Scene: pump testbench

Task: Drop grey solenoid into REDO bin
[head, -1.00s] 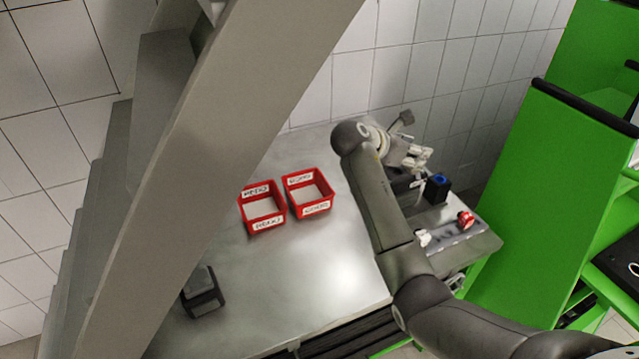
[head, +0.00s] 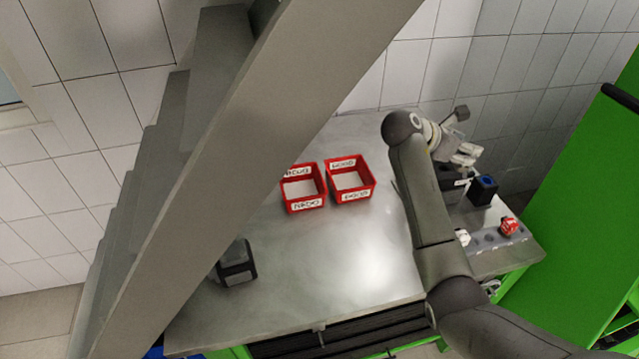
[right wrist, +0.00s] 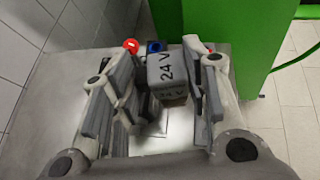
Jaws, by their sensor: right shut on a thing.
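A grey solenoid block (right wrist: 172,75) marked "24 V" sits between the fingers of my right gripper in the right wrist view. The right gripper (head: 462,158) is shut on it above the right end of the table. In the head view the fingers and arm partly hide the solenoid. The REDO bin (head: 307,205) is the left of two red bins, left of my right gripper and well apart from it. It looks empty, and its rear label is partly covered by the grey beam. My left gripper is not in view.
A second red bin (head: 350,196), seemingly labelled GOOD, stands just right of the REDO bin. A blue-topped black block (head: 484,191) and a red knob (head: 509,226) are at the table's right end. A dark box (head: 236,263) stands front left. The metal table (head: 340,260) is clear between.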

